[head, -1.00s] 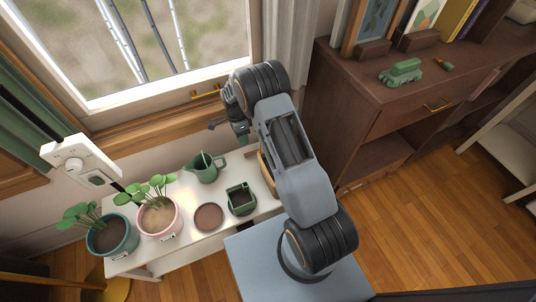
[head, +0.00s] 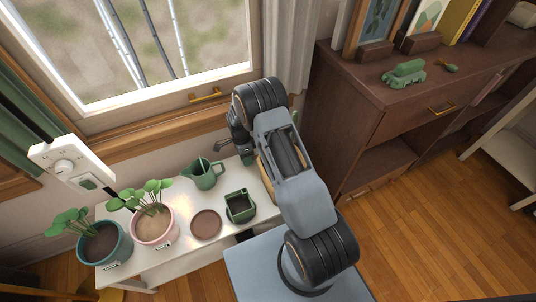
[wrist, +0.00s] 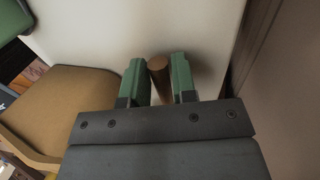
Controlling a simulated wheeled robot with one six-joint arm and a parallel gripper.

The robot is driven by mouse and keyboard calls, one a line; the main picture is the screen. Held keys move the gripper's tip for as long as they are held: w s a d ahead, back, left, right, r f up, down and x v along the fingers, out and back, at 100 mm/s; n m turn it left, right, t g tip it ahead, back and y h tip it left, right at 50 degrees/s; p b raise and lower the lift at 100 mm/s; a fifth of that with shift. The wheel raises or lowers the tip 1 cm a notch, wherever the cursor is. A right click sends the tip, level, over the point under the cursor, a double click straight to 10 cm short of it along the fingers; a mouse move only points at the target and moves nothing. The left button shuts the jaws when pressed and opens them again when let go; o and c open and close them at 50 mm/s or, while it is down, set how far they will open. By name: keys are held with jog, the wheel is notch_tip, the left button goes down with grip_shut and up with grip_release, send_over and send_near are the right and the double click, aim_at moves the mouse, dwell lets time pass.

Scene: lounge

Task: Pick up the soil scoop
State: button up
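A brown rounded rod, which looks like the handle of the soil scoop (wrist: 158,72), stands between the two green fingers of my gripper (wrist: 160,80) in the wrist view. The fingers sit very close on both sides of it; I cannot tell whether they press on it. The scoop's lower part is hidden behind my gripper.
On the bench stand a green square pot (head: 240,207), a green watering can (head: 204,173), a brown saucer (head: 206,225) and two potted plants. A dark wooden cabinet (head: 345,120) rises close on the right.

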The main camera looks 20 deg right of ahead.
jog(key=shift+c, duration=0.2)
grip_shut()
jog(key=shift+r, duration=0.1)
notch_tip(320, 180, up, 10)
jog(key=p, duration=0.3)
